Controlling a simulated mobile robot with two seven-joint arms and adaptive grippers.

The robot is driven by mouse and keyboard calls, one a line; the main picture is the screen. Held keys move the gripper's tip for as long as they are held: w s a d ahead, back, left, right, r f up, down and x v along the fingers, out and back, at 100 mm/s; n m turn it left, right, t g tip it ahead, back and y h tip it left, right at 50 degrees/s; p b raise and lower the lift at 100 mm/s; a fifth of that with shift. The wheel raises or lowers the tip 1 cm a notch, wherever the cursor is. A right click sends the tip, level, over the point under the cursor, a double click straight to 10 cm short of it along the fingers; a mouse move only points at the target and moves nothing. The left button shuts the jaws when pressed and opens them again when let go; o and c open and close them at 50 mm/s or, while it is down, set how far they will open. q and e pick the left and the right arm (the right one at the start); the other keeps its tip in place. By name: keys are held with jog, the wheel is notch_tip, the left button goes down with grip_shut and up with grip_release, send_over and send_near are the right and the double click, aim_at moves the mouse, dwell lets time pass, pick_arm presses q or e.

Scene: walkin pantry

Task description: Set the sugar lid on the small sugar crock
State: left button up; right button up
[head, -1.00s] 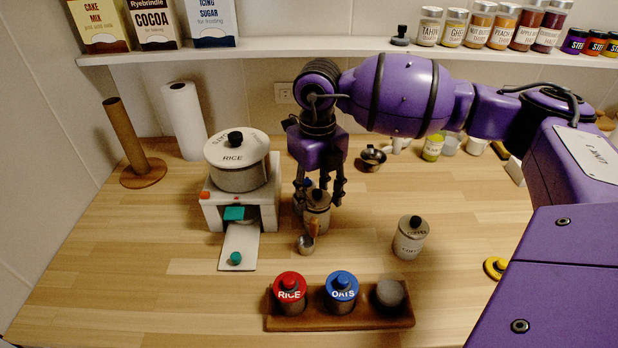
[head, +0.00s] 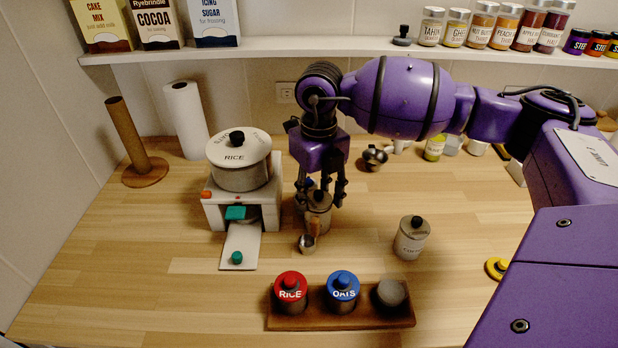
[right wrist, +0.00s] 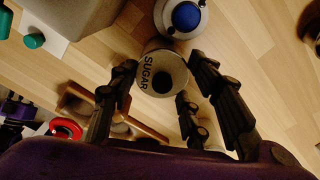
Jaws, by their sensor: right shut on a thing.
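My right gripper (head: 320,199) points straight down, its fingers on either side of the sugar lid (right wrist: 165,74), a pale round lid with a dark knob and the word SUGAR near its edge. In the head view the small grey sugar crock (head: 319,222) stands upright on the counter directly under the fingers. The lid is at the crock's mouth; the fingers hide the seam, so I cannot tell whether it rests fully on the rim. My left gripper is out of view.
A canister with a blue knob (right wrist: 187,17) stands close behind the crock. A small scoop (head: 307,243) lies in front. A white stand (head: 213,213) with the rice pot (head: 240,178) is at left. A coffee canister (head: 411,240) stands right; a wooden rack (head: 350,320) is in front.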

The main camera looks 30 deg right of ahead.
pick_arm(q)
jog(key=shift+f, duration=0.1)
pick_arm(e)
jog(key=shift+f, duration=0.25)
jog(key=o, duration=1.6)
jog(key=shift+c, duration=0.2)
jog(key=shift+r, duration=0.1)
jog(key=shift+r+p, duration=1.4)
jog(key=shift+r, duration=2.1)
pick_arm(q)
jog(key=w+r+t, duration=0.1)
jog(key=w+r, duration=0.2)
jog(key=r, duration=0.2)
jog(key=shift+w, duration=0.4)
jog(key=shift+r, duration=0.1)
pick_arm(e)
jog(key=shift+f, duration=0.1)
